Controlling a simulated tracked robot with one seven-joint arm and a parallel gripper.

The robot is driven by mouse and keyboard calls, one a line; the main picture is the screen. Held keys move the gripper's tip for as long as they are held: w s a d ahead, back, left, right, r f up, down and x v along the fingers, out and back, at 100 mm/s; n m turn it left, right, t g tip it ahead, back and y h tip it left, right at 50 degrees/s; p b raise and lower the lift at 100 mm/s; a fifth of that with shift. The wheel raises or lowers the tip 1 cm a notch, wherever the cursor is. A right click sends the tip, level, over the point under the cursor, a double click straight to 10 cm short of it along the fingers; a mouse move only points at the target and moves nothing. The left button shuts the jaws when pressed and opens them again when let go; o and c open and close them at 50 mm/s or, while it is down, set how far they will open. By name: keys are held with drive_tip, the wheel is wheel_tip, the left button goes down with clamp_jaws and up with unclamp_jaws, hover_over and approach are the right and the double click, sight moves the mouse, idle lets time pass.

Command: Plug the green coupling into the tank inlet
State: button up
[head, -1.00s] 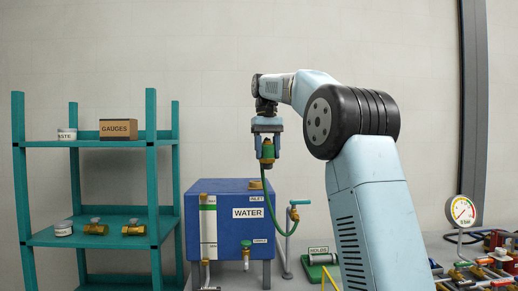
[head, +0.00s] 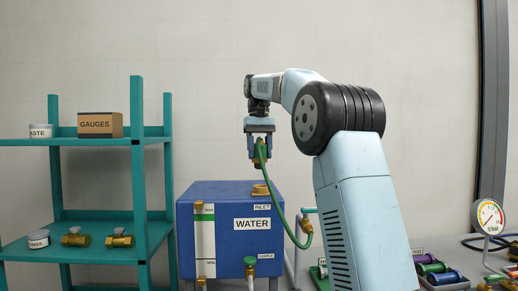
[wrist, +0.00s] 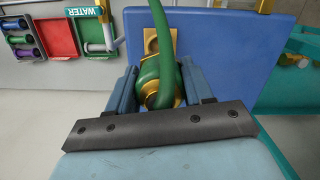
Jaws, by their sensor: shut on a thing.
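The green coupling (head: 260,150) has a brass lower end and a green hose (head: 286,222) that loops down to the right. My gripper (head: 260,147) is shut on it, pointing down. In the wrist view the coupling (wrist: 150,75) sits between both fingers, with the hose crossing in front and hiding part of it. The blue tank (head: 222,228) stands below, marked WATER. Its brass inlet (head: 262,190) is on the top, by the INLET label, just below the coupling with a small gap. In the wrist view brass with a dark hole (wrist: 152,43) shows beyond the coupling.
A teal shelf (head: 138,170) stands left of the tank, holding a GAUGES box (head: 100,125), jars and brass valves. A pipe with a teal handle (head: 309,211) is right of the tank. Coloured cylinders (head: 432,268) and a pressure gauge (head: 489,217) are at the far right.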

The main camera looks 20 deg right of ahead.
sight(261, 163)
drive_tip(key=shift+d+f, duration=0.1)
drive_tip(key=shift+f, duration=2)
drive_tip(key=shift+s, duration=0.3)
drive_tip(key=shift+w, duration=0.15)
drive_tip(key=shift+f, duration=1.7)
drive_tip(key=o, duration=1.3)
drive_tip(key=shift+o, duration=0.2)
